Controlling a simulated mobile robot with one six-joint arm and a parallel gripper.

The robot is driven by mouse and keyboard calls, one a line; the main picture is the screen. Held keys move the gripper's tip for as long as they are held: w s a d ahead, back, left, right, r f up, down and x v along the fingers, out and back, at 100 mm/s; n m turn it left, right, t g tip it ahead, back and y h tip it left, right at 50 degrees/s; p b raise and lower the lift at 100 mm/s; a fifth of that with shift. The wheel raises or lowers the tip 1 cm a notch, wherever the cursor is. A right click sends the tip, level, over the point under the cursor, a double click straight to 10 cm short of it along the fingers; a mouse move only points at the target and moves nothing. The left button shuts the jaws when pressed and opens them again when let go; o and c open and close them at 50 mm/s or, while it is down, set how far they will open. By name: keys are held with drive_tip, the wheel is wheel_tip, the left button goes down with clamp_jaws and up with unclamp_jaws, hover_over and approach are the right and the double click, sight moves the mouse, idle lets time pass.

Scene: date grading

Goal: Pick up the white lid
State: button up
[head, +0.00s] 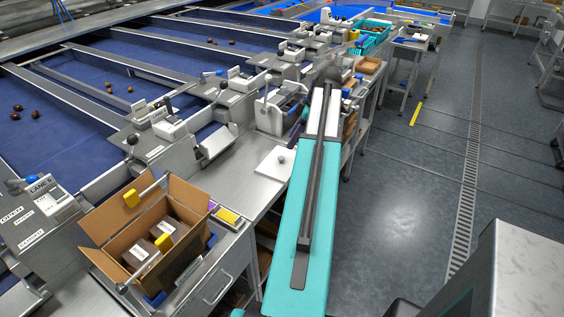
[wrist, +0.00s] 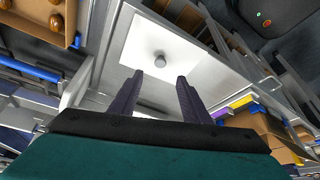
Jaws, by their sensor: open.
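The white lid (head: 275,163) is a flat square plate with a round grey knob on top. It lies on the steel counter in the middle of the head view, just left of my teal arm. In the wrist view the lid (wrist: 175,50) is ahead of my gripper (wrist: 158,82), and its knob stands just beyond the fingertips, about midway between them. My gripper's two dark fingers are open with nothing between them.
An open cardboard box (head: 113,227) with packs inside stands front left on the counter. A yellow-topped item (head: 228,216) lies right of it. Weighing units line the counter along blue sorting lanes (head: 60,135) with a few dates.

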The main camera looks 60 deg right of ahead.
sight(281, 158)
drive_tip(key=shift+p+x, duration=0.45)
drive_tip(key=shift+x, duration=1.75)
drive_tip(key=shift+f, duration=0.1)
drive_tip(key=shift+p+x, duration=1)
drive_tip(key=shift+x, duration=0.35)
drive_tip(key=shift+p+x, duration=0.3)
drive_tip(key=shift+x, duration=0.9)
drive_tip(key=shift+c, duration=0.5)
clamp_jaws()
